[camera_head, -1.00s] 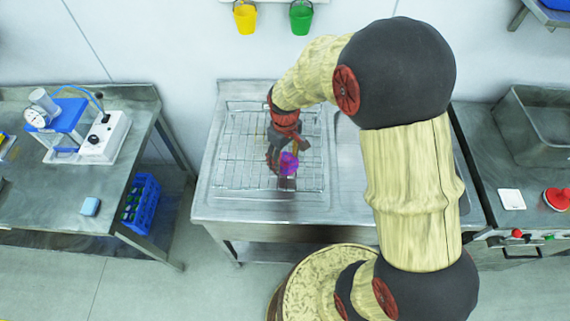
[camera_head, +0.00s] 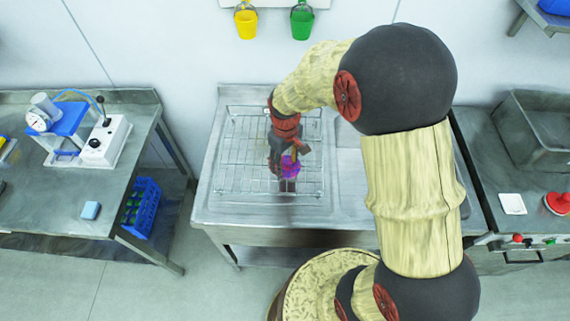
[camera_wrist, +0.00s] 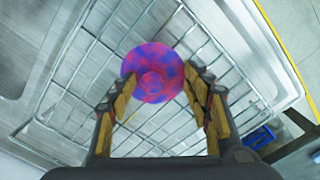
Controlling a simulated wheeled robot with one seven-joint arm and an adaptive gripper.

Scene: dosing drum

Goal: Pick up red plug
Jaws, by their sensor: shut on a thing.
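My gripper (camera_head: 287,160) hangs over the wire rack on the metal bench. In the wrist view its two fingers (camera_wrist: 158,84) are closed around a round plug-like thing (camera_wrist: 152,72), mottled red, blue and purple. Its round top with a raised centre faces the camera between the fingertips. In the head view the same thing shows as a purple patch (camera_head: 290,168) at the fingertips, partly covered by the fingers. I cannot tell whether it touches the rack or hangs above it. I see no plainly red plug on the rack.
The wire rack (camera_head: 232,150) lies on the steel bench (camera_head: 345,205). A left table (camera_head: 50,195) carries a blue and white device (camera_head: 105,140). At right, a red round thing (camera_head: 557,200) sits on a counter. Yellow and green buckets (camera_head: 301,20) hang behind.

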